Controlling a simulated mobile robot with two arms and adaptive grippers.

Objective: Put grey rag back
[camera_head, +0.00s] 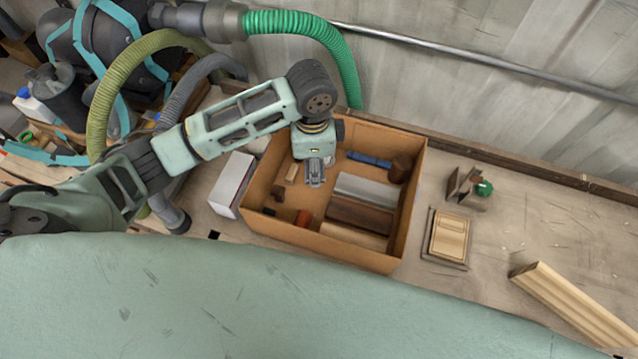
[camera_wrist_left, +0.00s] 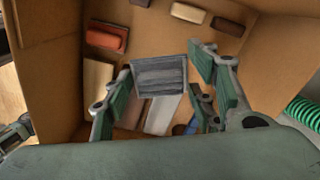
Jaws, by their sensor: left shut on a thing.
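My left gripper (camera_head: 315,177) points down over the open cardboard box (camera_head: 318,254). In the left wrist view its fingers (camera_wrist_left: 165,95) are on either side of a grey, striped, block-like piece, which I take as the grey rag (camera_wrist_left: 160,76). The gripper is shut on it. In the head view only a small grey bit shows at the fingertips. The piece appears to be held inside or just above the box; its height over the floor is hard to tell.
The box holds a pale grey board (camera_head: 367,189), a dark brown board (camera_head: 358,215), a blue tool (camera_head: 369,159), a brown cylinder (camera_head: 400,168) and a red block (camera_head: 303,217). A white box (camera_head: 231,185) stands left. Wooden frames (camera_head: 449,236) and moulding (camera_head: 572,305) lie right.

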